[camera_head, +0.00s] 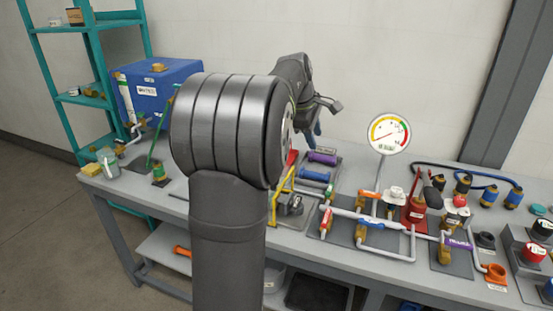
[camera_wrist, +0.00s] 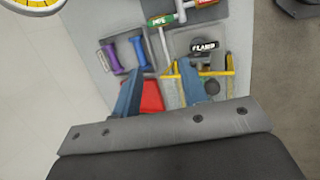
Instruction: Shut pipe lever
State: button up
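A green lever handle with a white label that seems to read PIPE (camera_wrist: 161,20) lies across a grey pipe at the top of the wrist view. The fingers are short of the green handle in the wrist view, over the bench by the clamp. In the head view my gripper (camera_head: 318,118) is partly hidden behind my arm.
A pressure gauge (camera_head: 388,134) rises behind the pipework. A blue box (camera_head: 160,90) stands at the back left.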

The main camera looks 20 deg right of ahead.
jog(key=shift+w+f+m, duration=0.1)
jog(key=shift+f+m, duration=0.4)
jog(key=shift+m, duration=0.1)
jog(key=c, duration=0.7)
jog(key=f+m, duration=0.2)
jog(key=m, duration=0.1)
jog(key=w+f+m+g+h, duration=0.1)
jog(key=f+m, duration=0.1)
jog(key=m, duration=0.1)
jog(key=w+f+m, duration=0.1)
jog(key=f+m, duration=0.1)
jog(key=f, duration=0.1)
jog(key=shift+d+m, duration=0.2)
jog(key=shift+m, duration=0.2)
grip_shut()
notch_tip(320, 180, down, 7)
jog(key=w+m+g+h, duration=0.1)
jog(key=w+m+h, duration=0.1)
jog(key=m, duration=0.7)
jog(key=shift+a, duration=0.25)
jog(key=shift+r, duration=0.1)
